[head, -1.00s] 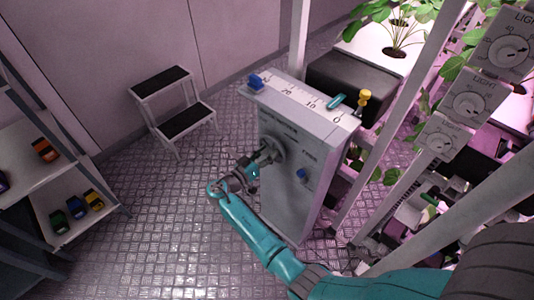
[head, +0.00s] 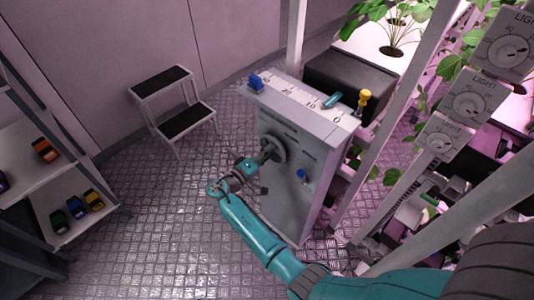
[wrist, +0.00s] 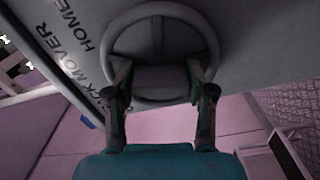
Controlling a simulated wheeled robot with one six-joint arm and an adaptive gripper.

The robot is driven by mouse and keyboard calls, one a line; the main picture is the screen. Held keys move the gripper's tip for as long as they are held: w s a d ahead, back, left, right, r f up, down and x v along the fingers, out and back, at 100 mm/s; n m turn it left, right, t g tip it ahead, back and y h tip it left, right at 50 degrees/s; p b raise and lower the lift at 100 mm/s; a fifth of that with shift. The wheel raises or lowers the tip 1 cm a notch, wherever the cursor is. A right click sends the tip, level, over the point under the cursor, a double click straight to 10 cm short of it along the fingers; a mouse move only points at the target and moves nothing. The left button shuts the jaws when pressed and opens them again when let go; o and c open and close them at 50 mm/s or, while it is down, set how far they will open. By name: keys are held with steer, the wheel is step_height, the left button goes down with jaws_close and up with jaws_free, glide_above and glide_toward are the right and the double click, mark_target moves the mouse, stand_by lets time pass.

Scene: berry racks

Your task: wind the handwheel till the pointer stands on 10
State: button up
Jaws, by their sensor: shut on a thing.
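The grey cabinet (head: 290,190) carries a handwheel (head: 278,149) on its front face. On its top is a pale scale (head: 290,97) marked 30, 20, 10 and 0 from left to right. The teal pointer (head: 332,100) stands between 10 and 0, just right of the 10 mark. My gripper (head: 258,160) is at the handwheel. The fingers and palm hide part of the wheel.
A blue button (head: 301,175) is on the cabinet front. A step stool (head: 170,105) stands behind left; a shelf with toy cars (head: 75,208) is at far left. Plant racks crowd the right.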

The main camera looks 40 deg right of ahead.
steer(key=n, duration=0.4)
steer(key=shift+d+n, duration=0.15)
steer(key=shift+n, duration=0.15)
steer(key=n, duration=0.3)
steer(key=shift+n, duration=0.4)
steer(key=n, duration=0.4)
steer(key=shift+n, duration=2)
steer(key=o, duration=1.2)
steer(key=shift+d, duration=0.1)
steer(key=shift+c, duration=0.2)
